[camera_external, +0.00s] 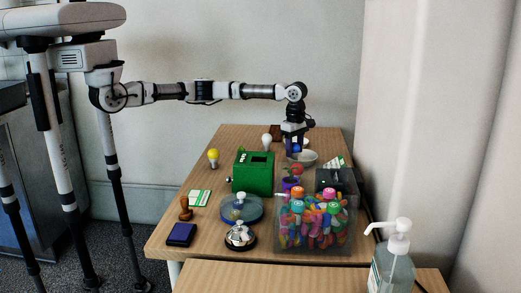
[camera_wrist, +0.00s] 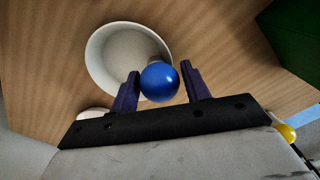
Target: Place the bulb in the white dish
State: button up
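A blue round bulb (camera_wrist: 159,82) sits between the two fingers of my gripper (camera_wrist: 160,80) in the wrist view. The fingers are close against its sides, and my gripper looks shut on it. The white dish (camera_wrist: 98,62) lies just past the bulb in the wrist view, and the bulb overlaps its rim there. In the external view my gripper (camera_external: 296,148) points down at the dish (camera_external: 308,158), with blue showing between the fingers. The exact height of the bulb over the dish is hard to tell.
A green box (camera_external: 253,172) stands left of the dish. A white bulb (camera_external: 267,142) and a yellow bulb (camera_external: 213,158) stand near it. A clear bin of colourful items (camera_external: 315,222) and a dark box (camera_external: 340,181) are nearer the camera. The wall is at right.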

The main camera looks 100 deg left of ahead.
aim_at(295, 143)
jog(key=shift+o, duration=1.2)
notch_tip(295, 143, up, 13)
jog(key=b, duration=0.1)
jog(key=shift+r, duration=0.15)
